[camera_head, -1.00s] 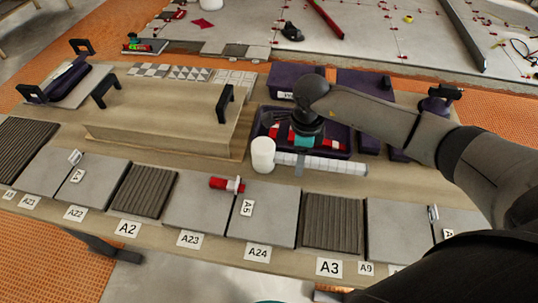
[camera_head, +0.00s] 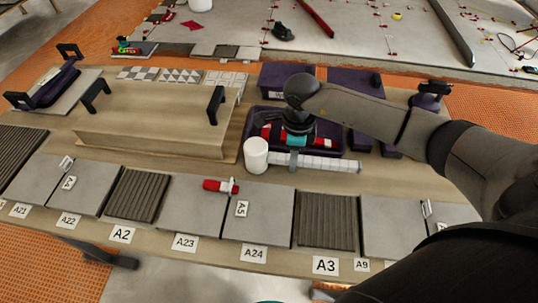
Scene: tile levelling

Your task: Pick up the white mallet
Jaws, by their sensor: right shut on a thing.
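The white mallet lies on the workbench (camera_head: 200,160) in front of the purple tray. Its thick white head (camera_head: 256,155) is at the left, and its pale banded handle (camera_head: 325,164) runs to the right. My right gripper (camera_head: 294,160) reaches down over the tray's front edge and is shut on the mallet's handle, close to the head. The gripper body hides part of the tray. I cannot tell whether the mallet is clear of the bench. My left gripper is out of view.
The purple tray (camera_head: 248,128) holds red things just behind the mallet. Grey tiles and dark ribbed tiles (camera_head: 326,222) line the front edge, with a red-and-white tool (camera_head: 220,186) on them. A wooden block with black handles (camera_head: 150,120) stands to the left.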

